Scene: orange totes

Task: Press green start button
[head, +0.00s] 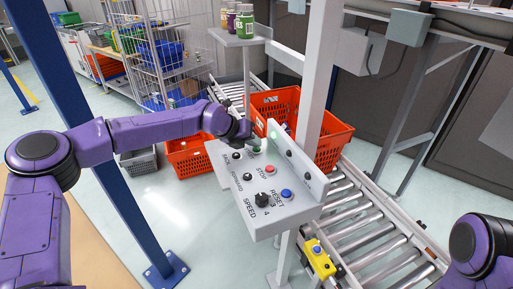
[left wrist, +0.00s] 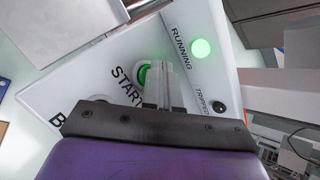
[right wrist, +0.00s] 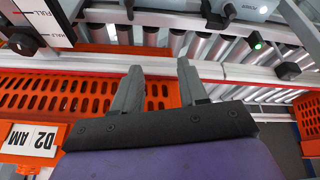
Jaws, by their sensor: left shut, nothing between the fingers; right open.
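The control panel (head: 250,215) stands tilted on a post in the middle of the head view. Its green start button (left wrist: 143,75), labelled START, shows in the left wrist view, partly covered by my fingers. My left gripper (left wrist: 163,68) is shut and empty, its fingertips at the button's right part; whether they touch it is hard to tell. In the head view the left gripper (head: 246,137) reaches the panel's far end. The RUNNING lamp (left wrist: 201,48) glows green; the TRIPPED lamp (left wrist: 218,108) is dark. My right gripper (right wrist: 160,68) is open and empty above an orange tote (right wrist: 70,95).
The panel also carries a red STOP button (head: 269,169), a blue RESET button (head: 286,193) and a black speed knob (head: 262,199). A roller conveyor (head: 365,220) runs behind it, with a yellow pendant box (head: 319,260) beside it. A blue post (head: 100,140) stands at left.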

